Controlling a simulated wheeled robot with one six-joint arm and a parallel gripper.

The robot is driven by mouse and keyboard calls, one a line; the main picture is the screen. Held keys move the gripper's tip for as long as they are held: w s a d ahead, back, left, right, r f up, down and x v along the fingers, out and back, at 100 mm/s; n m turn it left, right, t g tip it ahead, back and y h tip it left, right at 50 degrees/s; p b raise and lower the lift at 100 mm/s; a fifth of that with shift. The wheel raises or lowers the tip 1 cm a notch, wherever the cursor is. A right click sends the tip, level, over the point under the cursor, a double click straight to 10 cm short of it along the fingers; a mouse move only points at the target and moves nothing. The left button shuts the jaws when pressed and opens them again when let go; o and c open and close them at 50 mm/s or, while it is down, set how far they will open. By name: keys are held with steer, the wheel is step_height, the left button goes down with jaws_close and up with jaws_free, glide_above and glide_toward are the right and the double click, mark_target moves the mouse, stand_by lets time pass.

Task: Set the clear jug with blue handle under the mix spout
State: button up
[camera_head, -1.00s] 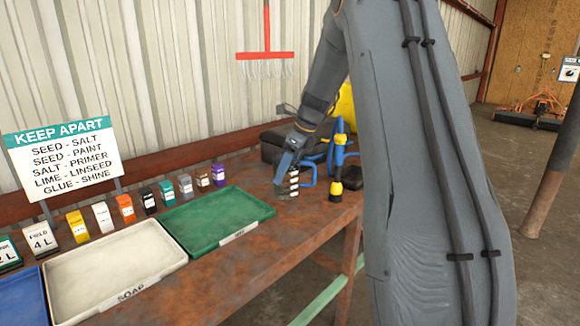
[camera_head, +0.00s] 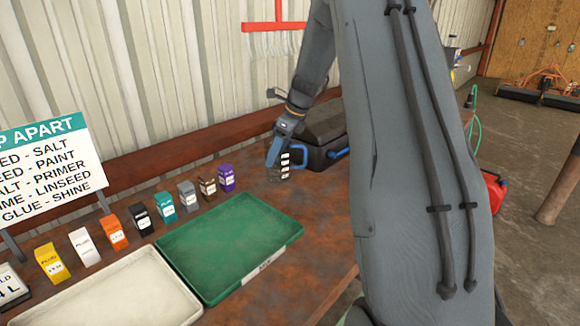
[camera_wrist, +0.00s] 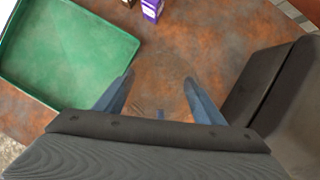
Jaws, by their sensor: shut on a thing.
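My gripper (camera_head: 274,151) is shut on the clear jug with the blue handle (camera_head: 298,157), close above or on the rusty bench top. I cannot tell whether the jug touches the bench. I cannot make out a mix spout in any view.
A black case (camera_head: 325,130) lies just behind the jug. A green tray (camera_head: 225,240), a cream tray (camera_head: 120,300) and a row of small cartons, ending in a purple one (camera_head: 227,178), fill the bench to the left. A red can (camera_head: 494,190) stands at the right.

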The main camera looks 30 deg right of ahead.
mark_target(277, 171)
steer(key=shift+f+p, duration=0.75)
steer(key=shift+f, duration=2.6)
steer(key=shift+f, duration=0.15)
steer(key=o, duration=1.1)
